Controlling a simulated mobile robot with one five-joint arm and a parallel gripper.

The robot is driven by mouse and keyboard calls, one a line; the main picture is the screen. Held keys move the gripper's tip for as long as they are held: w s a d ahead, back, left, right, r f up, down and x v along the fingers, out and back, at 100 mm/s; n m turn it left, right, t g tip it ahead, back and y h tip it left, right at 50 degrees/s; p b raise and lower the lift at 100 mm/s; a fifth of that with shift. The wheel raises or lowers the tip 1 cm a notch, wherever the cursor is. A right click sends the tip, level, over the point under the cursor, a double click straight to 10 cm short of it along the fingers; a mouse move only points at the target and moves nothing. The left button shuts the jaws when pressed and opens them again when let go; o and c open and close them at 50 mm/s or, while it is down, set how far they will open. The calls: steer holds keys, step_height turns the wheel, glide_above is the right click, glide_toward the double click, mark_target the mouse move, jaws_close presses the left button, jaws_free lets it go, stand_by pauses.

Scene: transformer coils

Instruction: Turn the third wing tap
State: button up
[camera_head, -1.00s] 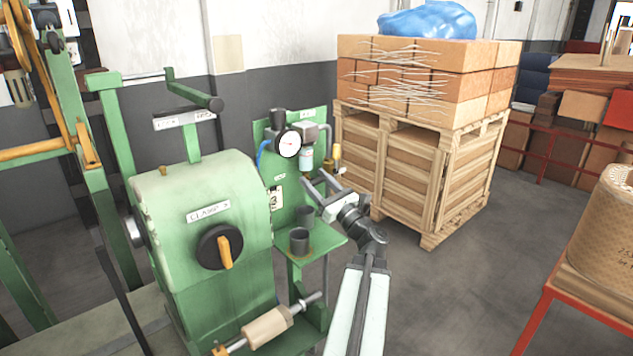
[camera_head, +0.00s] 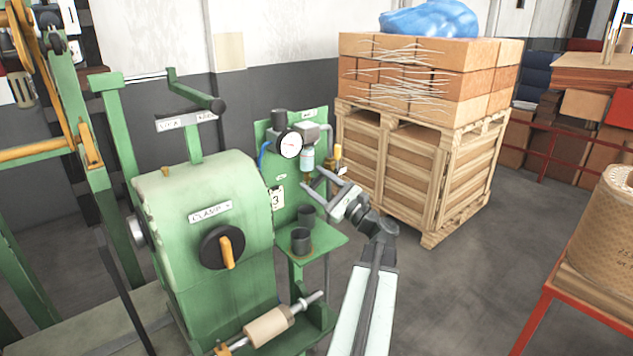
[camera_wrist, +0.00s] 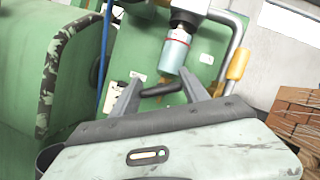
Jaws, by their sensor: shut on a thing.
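A dark wing tap (camera_wrist: 160,90) shows in the wrist view, just below the pale filter bowl (camera_wrist: 174,52) and its brass fitting. My gripper (camera_wrist: 160,88) has one finger at each end of the wing tap and is shut on it. The wing lies nearly level in that view, slightly tilted. In the head view my gripper (camera_head: 317,180) reaches to the green panel (camera_head: 290,205), under the filter bowl (camera_head: 308,160). The wing tap is too small to make out there. A "3" label (camera_head: 276,198) is on the panel.
A yellow-handled valve (camera_wrist: 237,65) is close to my right finger in the wrist view. Dark cups (camera_head: 301,240) stand on the green shelf below my gripper.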

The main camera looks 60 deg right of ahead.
steer(key=o, duration=1.4)
steer(key=b+v, duration=0.2)
steer(key=v, duration=0.6)
steer(key=shift+b, duration=0.3)
